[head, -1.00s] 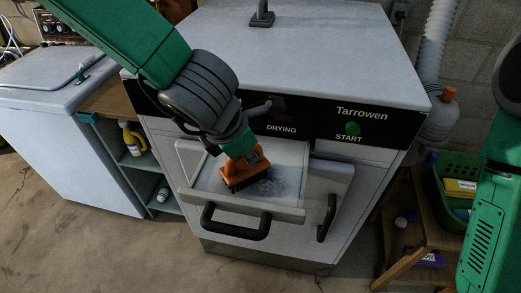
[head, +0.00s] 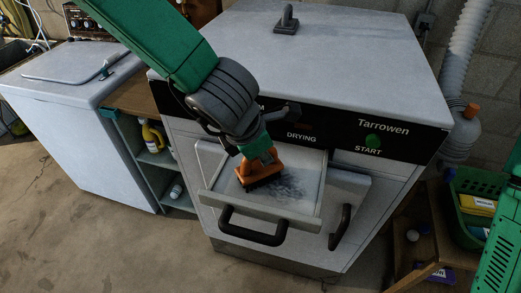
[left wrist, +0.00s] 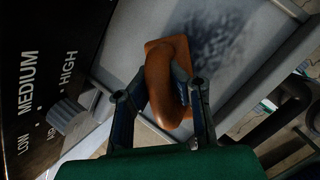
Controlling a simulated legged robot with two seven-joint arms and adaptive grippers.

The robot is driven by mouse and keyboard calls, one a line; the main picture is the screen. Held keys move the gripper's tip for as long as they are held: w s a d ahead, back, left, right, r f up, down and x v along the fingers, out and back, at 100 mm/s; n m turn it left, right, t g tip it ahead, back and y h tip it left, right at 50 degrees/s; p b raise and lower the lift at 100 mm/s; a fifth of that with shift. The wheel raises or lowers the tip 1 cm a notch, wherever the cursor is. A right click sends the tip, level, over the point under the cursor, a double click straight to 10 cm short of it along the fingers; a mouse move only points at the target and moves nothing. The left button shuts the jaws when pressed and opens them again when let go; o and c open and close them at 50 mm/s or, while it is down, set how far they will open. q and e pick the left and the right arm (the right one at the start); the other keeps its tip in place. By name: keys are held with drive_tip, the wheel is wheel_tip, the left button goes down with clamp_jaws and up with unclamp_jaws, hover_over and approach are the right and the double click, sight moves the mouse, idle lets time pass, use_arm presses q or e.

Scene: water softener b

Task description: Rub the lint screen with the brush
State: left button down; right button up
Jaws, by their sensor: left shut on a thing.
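The lint screen (head: 307,194) is a pale, flat panel in a pulled-out drawer on the dryer front. A dark grey lint patch (head: 287,187) lies on it, and the patch also shows in the left wrist view (left wrist: 215,38). My left gripper (head: 257,157) is shut on the orange handle of the brush (head: 262,170). The dark bristles point down at the screen beside the lint's left edge; I cannot tell if they touch. In the left wrist view, both fingers (left wrist: 160,90) pinch the brush handle (left wrist: 163,75). My right gripper is out of view.
The drawer's dark handle (head: 252,230) sticks out in front. The dryer (head: 350,50) has a black control panel above the drawer and an open door behind it. A shelf with bottles (head: 152,138) stands left, a green basket (head: 475,208) right. The floor in front is clear.

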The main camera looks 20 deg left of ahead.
use_arm(q)
drive_tip(key=shift+s+d+f, duration=0.1)
drive_tip(key=shift+d, duration=0.15)
drive_tip(key=d+p, duration=0.1)
drive_tip(key=d, duration=0.4)
drive_tip(key=shift+d, duration=0.6)
drive_tip(key=shift+s+d+p, duration=0.1)
drive_tip(key=shift+d+p, duration=0.25)
drive_tip(key=shift+d, duration=0.45)
drive_tip(key=shift+d+p, duration=0.3)
drive_tip(key=shift+d, duration=1.2)
drive_tip(key=shift+a+f, duration=0.15)
drive_tip(key=shift+a, duration=1.55)
drive_tip(key=shift+a+f, duration=0.15)
drive_tip(key=shift+a, duration=1.5)
drive_tip(key=shift+w+a+r+p, duration=0.15)
drive_tip(key=shift+a+p, duration=0.25)
drive_tip(key=shift+a, duration=1.3)
drive_tip(key=shift+w+a+r+p, duration=0.1)
drive_tip(key=shift+a+p, duration=0.25)
drive_tip(key=shift+a, duration=1.3)
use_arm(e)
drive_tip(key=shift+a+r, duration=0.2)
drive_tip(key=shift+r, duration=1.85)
